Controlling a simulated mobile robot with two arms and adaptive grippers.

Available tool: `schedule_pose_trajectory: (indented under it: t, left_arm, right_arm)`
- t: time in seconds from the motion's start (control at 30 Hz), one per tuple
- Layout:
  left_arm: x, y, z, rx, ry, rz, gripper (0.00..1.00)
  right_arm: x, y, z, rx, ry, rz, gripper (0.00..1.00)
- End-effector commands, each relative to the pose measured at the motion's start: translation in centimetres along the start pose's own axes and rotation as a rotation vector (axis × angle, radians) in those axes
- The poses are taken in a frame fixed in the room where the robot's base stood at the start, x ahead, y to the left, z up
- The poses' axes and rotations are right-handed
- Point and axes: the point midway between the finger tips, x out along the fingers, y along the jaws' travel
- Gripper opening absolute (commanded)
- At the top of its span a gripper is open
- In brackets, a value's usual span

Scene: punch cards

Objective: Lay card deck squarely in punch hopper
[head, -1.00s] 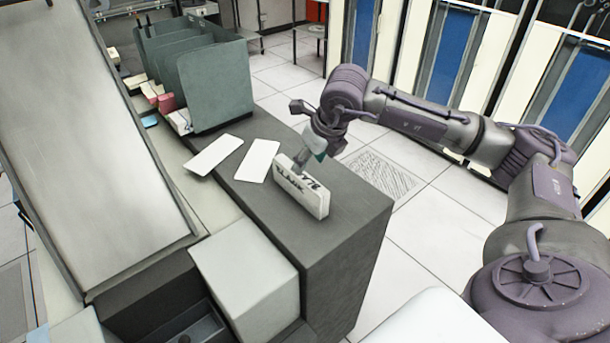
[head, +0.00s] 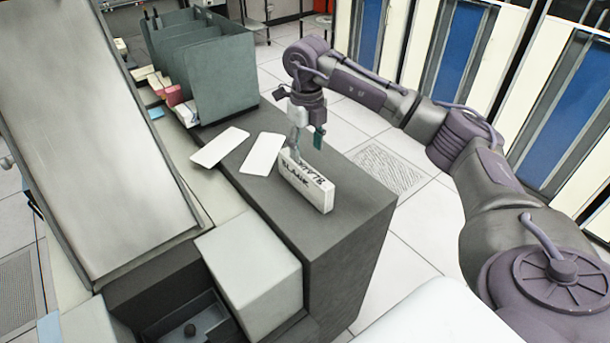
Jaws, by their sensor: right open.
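The card deck (head: 306,182) is a white block with dark "BLANK" lettering, standing on its long edge on the dark grey cabinet top (head: 345,195). My right gripper (head: 307,146) points down at the deck's far end, its fingers apart with nothing visible between them. I cannot tell whether a finger touches the deck. My left gripper is out of view. No part is clearly marked as the punch hopper; a dark recess with a small tray (head: 205,320) shows at the bottom, beside a light grey box (head: 250,262).
Two flat white cards (head: 262,153) lie left of the deck. Grey-green upright dividers (head: 215,75) stand behind them, with coloured card stacks (head: 175,97) at their left. A large sloped grey panel (head: 95,130) fills the left. Tiled floor lies to the right.

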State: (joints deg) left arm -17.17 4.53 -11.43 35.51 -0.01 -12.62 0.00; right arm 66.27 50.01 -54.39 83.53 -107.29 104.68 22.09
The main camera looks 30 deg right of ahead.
Motion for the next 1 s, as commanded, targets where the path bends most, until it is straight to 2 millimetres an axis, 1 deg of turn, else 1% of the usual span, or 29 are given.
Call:
schedule_pose_trajectory:
  t: [0.03, 0.1, 0.23, 0.33, 0.47, 0.5, 0.6, 0.7, 0.87, 0.9, 0.97, 1.0]
  left_arm:
    - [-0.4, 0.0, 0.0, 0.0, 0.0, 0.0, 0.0]
    - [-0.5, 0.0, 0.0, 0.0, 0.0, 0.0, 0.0]
    - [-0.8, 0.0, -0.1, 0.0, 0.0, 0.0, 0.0]
    - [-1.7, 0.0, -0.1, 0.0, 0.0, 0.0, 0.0]
    - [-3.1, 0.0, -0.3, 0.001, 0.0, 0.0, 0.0]
    - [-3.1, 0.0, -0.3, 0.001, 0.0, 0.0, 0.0]
    - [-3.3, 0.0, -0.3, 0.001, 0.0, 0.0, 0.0]
    - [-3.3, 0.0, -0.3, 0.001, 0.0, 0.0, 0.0]
    - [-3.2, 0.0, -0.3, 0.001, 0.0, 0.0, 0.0]
    - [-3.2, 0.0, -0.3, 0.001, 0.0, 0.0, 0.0]
    - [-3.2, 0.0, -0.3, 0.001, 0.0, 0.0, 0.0]
    - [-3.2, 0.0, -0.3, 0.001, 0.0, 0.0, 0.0]
  right_arm:
    - [0.6, 0.0, 0.0, 0.0, 0.002, 0.0, 0.58]
    - [1.4, 0.0, 0.0, 0.0, 0.001, -0.001, 0.58]
    - [2.1, 0.1, 0.0, 0.0, 0.0, 0.0, 0.58]
    - [3.0, 0.3, -0.1, -0.001, 0.004, 0.0, 0.58]
    - [5.0, 0.6, -0.1, -0.001, 0.003, 0.001, 0.58]
    - [5.7, 0.6, -0.1, 0.0, 0.002, 0.0, 0.58]
    - [6.8, 0.5, 0.0, 0.0, 0.0, 0.0, 0.58]
    - [7.2, 0.5, 0.0, -0.001, -0.002, 0.0, 0.58]
    - [7.2, 0.5, 0.0, -0.001, -0.002, 0.0, 0.58]
    - [7.2, 0.5, 0.0, -0.001, -0.002, 0.0, 0.55]
    - [7.2, 0.5, 0.0, -0.001, -0.002, 0.0, 0.45]
    - [7.2, 0.5, 0.0, -0.001, -0.002, 0.0, 0.38]
